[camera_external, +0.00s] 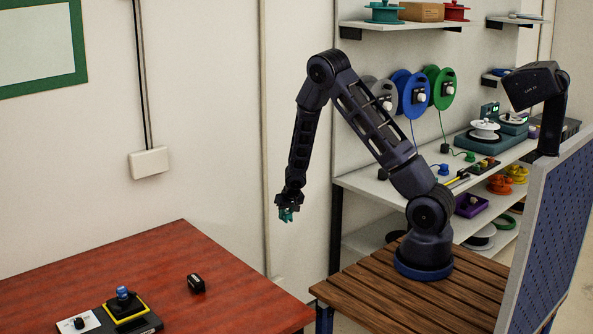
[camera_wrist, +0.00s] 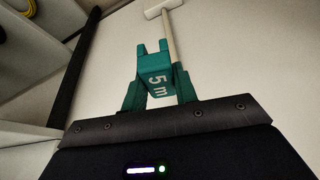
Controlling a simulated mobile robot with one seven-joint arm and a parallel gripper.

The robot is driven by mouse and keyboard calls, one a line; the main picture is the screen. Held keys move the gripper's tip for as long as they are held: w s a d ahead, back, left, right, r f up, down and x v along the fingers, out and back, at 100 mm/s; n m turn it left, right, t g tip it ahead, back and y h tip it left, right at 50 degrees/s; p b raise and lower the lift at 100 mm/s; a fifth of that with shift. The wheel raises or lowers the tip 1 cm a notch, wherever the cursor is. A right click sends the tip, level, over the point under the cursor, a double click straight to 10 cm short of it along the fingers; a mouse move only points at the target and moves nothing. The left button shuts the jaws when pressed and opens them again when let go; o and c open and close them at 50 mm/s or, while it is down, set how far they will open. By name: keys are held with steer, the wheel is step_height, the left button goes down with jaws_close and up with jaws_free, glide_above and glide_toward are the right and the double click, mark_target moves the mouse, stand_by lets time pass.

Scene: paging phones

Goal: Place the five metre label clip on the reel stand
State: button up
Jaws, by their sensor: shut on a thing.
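My gripper (camera_external: 288,206) hangs pointing down in the air between the red table and the shelf unit. It is shut on the teal clip (camera_external: 286,215), which sits at its fingertips. In the wrist view the clip (camera_wrist: 155,74) shows a white "5 m" on its face and prongs pointing away from my gripper (camera_wrist: 158,92). Which thing is the reel stand is not certain. A teal-grey unit with a white reel (camera_external: 485,130) stands on the shelf at the right, apart from my gripper.
Grey, blue (camera_external: 412,94) and green (camera_external: 440,88) reels hang on the wall behind my arm. The red table (camera_external: 150,265) holds a black block (camera_external: 196,283) and a yellow-edged device (camera_external: 127,307). A blue perforated panel (camera_external: 555,230) stands at the right.

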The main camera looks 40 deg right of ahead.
steer(key=w+a+r+m+h, duration=0.1)
steer(key=w+a+r+m, duration=0.15)
steer(key=a, duration=0.35)
steer(key=w+a+r+m+h, duration=0.1)
steer(key=w+a+r+m, duration=0.1)
steer(key=a+r, duration=0.25)
step_height(320, 180, up, 22)
steer(key=m+g+h, duration=0.2)
steer(key=m+g, duration=0.2)
steer(key=m, duration=0.7)
glide_above(201, 254)
steer(key=a, duration=0.2)
steer(key=shift+d+f, duration=0.1)
steer(key=shift+d, duration=0.15)
step_height(201, 254, down, 20)
steer(key=shift+r, duration=0.15)
steer(key=o, duration=0.9)
